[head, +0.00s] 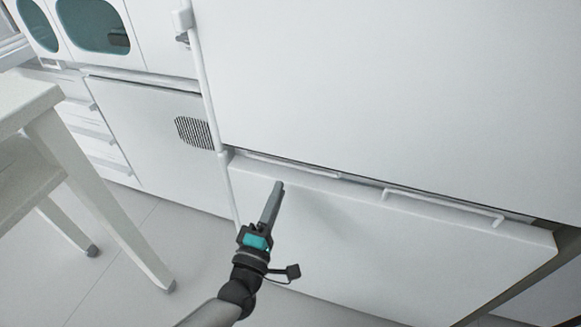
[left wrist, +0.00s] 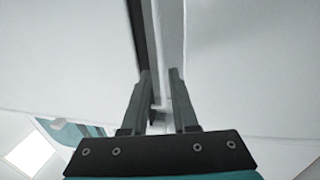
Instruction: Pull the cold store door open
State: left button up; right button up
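A large white cabinet fills the right of the head view. It has an upper door panel (head: 400,80) and a lower door panel (head: 360,250), with a narrow gap between them. The lower panel's top edge stands out from the cabinet, most clearly at its right end. Which panel is the cold store door I cannot tell. My left gripper (head: 278,186) points up in front of the lower panel, near its upper left corner. In the left wrist view its two fingers (left wrist: 160,75) are apart, with a panel edge beyond them. Contact is unclear. My right gripper is out of view.
Two white bar handles, left (head: 295,165) and right (head: 440,204), lie along the gap. A white table (head: 40,125) stands at the left. White drawers (head: 90,125) and a vented cabinet (head: 150,130) are behind it. Some floor (head: 130,235) is clear.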

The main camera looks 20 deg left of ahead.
aim_at(290, 163)
pick_arm(q)
jog(key=w, duration=0.2)
jog(key=w+r+b, duration=0.1)
jog(key=w, duration=0.5)
jog(key=shift+w+d+r+b, duration=0.15)
jog(key=shift+w+r+b, duration=0.1)
jog(key=shift+r+b, duration=0.05)
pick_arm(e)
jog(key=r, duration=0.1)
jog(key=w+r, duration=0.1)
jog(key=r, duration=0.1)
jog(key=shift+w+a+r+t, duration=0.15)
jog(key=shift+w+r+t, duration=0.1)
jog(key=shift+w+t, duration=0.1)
pick_arm(q)
jog(key=shift+c, duration=0.3)
grip_shut()
